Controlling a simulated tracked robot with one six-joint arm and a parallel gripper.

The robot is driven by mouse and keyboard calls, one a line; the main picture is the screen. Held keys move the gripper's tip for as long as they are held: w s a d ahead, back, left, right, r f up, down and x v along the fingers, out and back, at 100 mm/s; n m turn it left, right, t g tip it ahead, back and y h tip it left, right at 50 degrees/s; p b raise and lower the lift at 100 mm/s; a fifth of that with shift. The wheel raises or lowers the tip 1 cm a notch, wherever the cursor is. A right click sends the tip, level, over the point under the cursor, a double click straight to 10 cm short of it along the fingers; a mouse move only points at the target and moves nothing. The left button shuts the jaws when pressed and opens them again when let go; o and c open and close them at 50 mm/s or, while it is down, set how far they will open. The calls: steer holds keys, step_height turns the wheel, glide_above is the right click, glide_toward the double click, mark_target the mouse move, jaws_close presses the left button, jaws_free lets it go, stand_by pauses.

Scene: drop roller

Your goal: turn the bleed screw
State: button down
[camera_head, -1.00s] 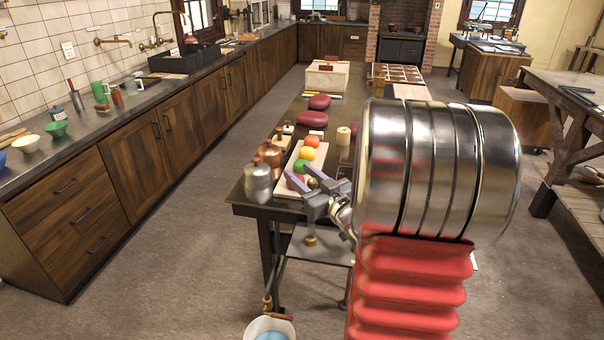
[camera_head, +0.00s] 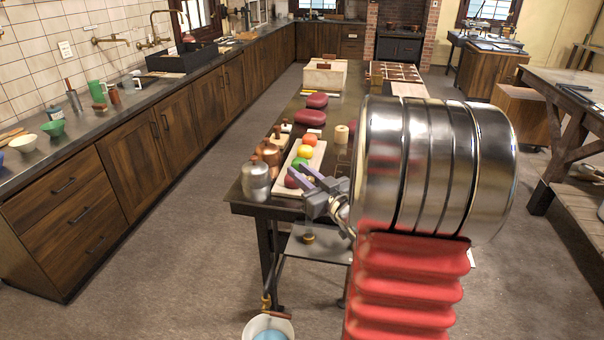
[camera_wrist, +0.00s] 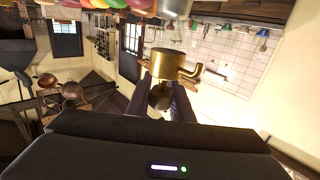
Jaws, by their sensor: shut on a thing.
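In the wrist view, a brass fitting (camera_wrist: 168,64) with a short side spout stands just beyond the tips of my gripper (camera_wrist: 168,100). A darker rounded piece, which looks like the bleed screw (camera_wrist: 160,96), sits between the two fingers, and they are shut on it. Its turn angle cannot be told. In the head view my gripper (camera_head: 306,177) shows at the near end of the long table (camera_head: 245,200), its fingers pointing up and left. The bleed screw cannot be made out there.
A board (camera_head: 312,165) with coloured balls lies close beyond my gripper. A silver canister (camera_head: 256,182) and copper vessels (camera_head: 271,152) stand left of it. A white bucket (camera_head: 268,327) is on the floor below. The aisle floor (camera_head: 180,250) to the left is clear.

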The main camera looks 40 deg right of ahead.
steer(key=shift+a+n+y, duration=0.1)
steer(key=shift+n+y, duration=0.3)
steer(key=shift+y, duration=0.2)
steer(key=shift+s+a+n+g+y, duration=0.35)
steer(key=shift+a+n+g+y, duration=0.25)
steer(key=shift+n+g+y, duration=1.5)
steer(key=shift+s+a+n+g+y, duration=0.3)
steer(key=shift+a+n+g+y, duration=0.6)
steer(key=shift+n+y, duration=2.05)
steer(key=shift+s+a+n+g+y, duration=0.35)
steer(key=shift+n+g+y, duration=1.35)
steer(key=shift+y, duration=1.75)
steer(key=shift+g, duration=0.3)
steer(key=c, duration=1.6)
jaws_free()
steer(key=shift+o, duration=0.2)
